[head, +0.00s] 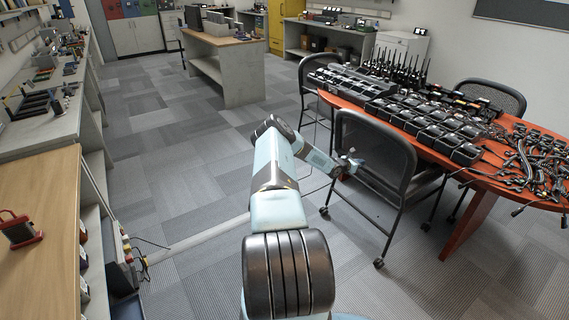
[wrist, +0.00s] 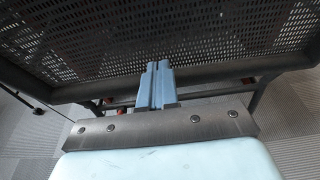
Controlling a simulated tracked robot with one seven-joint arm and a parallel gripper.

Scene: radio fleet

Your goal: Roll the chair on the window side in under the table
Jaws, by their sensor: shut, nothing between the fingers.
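A black mesh-backed chair on casters (head: 375,155) stands at the near left side of the orange table (head: 478,188), its back towards me. Its seat shows partly in under the table edge. My gripper (head: 352,165) is at the chair's back, near its left side. In the wrist view my gripper (wrist: 158,70) is shut and empty, its fingertips at the lower rail of the mesh back (wrist: 205,40); I cannot tell whether they touch. Two more dark chairs stand at the table, one farther along the near side (head: 316,95) and one behind it (head: 492,97). No window shows.
Radios in chargers (head: 425,125) and tangled cables (head: 525,150) cover the table; some cables hang over its edge. A wooden bench (head: 40,215) and shelving run along the left. A pale strip (head: 205,238) crosses the floor. The grey carpet between bench and table is mostly clear.

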